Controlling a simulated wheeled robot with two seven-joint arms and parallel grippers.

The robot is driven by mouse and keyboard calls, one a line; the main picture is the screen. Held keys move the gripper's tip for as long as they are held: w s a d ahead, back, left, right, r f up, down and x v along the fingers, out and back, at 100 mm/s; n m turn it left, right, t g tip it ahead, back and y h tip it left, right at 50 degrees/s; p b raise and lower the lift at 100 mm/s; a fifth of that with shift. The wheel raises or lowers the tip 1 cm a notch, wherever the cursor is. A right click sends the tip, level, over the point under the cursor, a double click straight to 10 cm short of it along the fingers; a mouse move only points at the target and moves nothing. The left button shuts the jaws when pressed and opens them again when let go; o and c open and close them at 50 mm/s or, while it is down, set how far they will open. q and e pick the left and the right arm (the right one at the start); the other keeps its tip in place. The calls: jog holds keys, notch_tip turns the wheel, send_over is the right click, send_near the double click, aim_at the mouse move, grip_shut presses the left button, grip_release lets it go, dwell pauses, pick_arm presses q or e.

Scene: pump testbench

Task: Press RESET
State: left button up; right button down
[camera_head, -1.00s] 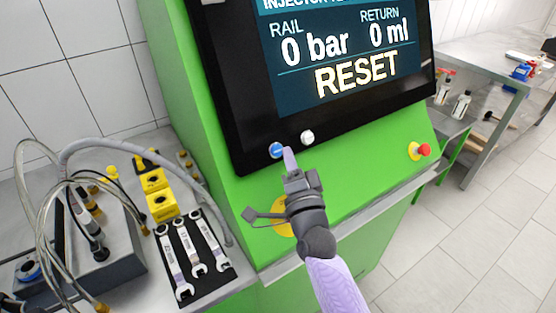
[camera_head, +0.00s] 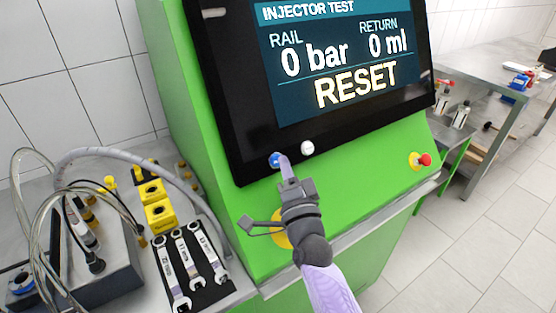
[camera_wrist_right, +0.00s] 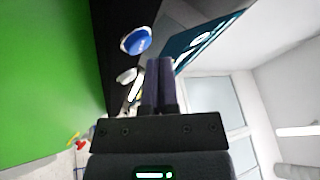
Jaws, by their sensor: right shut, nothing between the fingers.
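The screen (camera_head: 330,58) reads INJECTOR TEST, 0 bar, 0 ml and RESET in large letters. On the black bezel below it are a blue button (camera_head: 275,159) and a white button (camera_head: 307,148). My right gripper (camera_head: 284,162) is shut and empty. Its tip is at the right side of the blue button and partly overlaps it; I cannot tell whether they touch. In the right wrist view, the blue button (camera_wrist_right: 136,40) and white button (camera_wrist_right: 126,75) lie left of the shut fingers (camera_wrist_right: 160,65). The blue button's small lettering is unreadable. My left gripper is out of view.
A red mushroom button (camera_head: 424,159) on a yellow base sits on the green console (camera_head: 370,165) at right. Wrenches (camera_head: 187,262), yellow blocks (camera_head: 159,214) and a grey block with hoses (camera_head: 100,265) occupy the left bench. A metal table (camera_head: 480,75) stands at back right.

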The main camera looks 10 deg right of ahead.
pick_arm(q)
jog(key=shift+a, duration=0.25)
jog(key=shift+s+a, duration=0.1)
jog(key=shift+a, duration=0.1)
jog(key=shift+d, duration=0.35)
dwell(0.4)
pick_arm(e)
jog(key=shift+w+a+f+b, duration=0.15)
jog(key=shift+w+f+b, duration=0.1)
jog(key=shift+w+b, duration=0.1)
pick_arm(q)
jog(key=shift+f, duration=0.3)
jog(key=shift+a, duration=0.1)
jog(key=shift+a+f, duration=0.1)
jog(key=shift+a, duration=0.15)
pick_arm(e)
jog(key=shift+w, duration=0.15)
